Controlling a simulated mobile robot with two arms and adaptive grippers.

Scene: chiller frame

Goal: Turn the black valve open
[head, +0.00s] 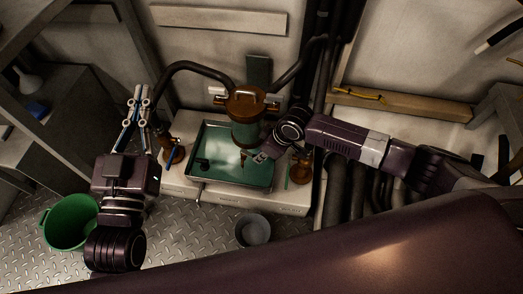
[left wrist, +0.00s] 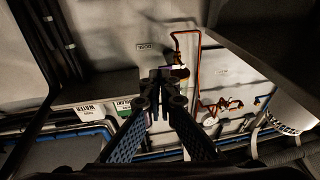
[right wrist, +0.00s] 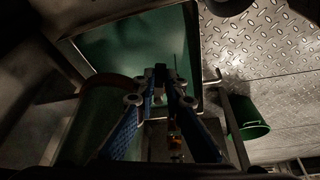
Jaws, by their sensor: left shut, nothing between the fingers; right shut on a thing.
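A copper-capped green cylinder (head: 246,132) stands over a green tray (head: 228,180), with a thin brown outlet (head: 243,158) at its underside. My right gripper (head: 262,155) is just right of that outlet, over the tray. In the right wrist view its fingers (right wrist: 160,78) are closed on a small dark piece, which I take to be the black valve; the fingertips hide most of it. My left gripper (head: 140,92) is raised at the left, fingers up, away from the cylinder. In the left wrist view its fingertips (left wrist: 162,76) meet with nothing between them.
A brass fitting with a blue handle (head: 174,153) is left of the tray, and another with a green handle (head: 299,168) is right of it. A green bucket (head: 69,223) and a grey bucket (head: 253,230) stand on the floor. Dark pipes run behind my right arm.

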